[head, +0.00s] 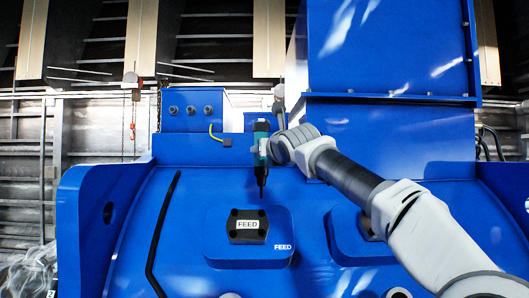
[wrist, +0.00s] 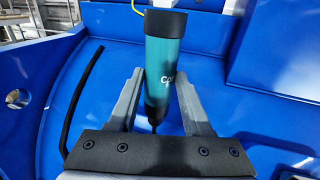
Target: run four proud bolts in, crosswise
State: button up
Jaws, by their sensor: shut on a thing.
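My gripper (head: 268,150) is shut on a teal and black driver (head: 261,160), which hangs upright with its bit pointing down. In the wrist view the driver (wrist: 160,60) stands between the two fingers. The bit is above the top edge of a black cover (head: 235,232) labelled FEED, and a gap seems to show between them. The cover sits on a raised blue pad (head: 222,254). Small bolt heads seem to sit at its corners, too small to tell how far they stand out. The cover is not seen in the wrist view.
A second dark cover (head: 368,228) on a blue pad (head: 340,240) is partly hidden by my arm. A black bar (head: 163,235) runs along the blue housing at left. A tall blue box (head: 390,135) rises at right.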

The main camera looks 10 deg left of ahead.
jog(key=shift+r, duration=0.1)
grip_shut()
jog(key=shift+s+d+f, duration=0.25)
jog(key=shift+s+f, duration=0.55)
jog(key=shift+s, duration=0.2)
jog(key=shift+s+d+f, duration=0.25)
jog(key=shift+s+f, duration=0.5)
jog(key=shift+s, duration=0.25)
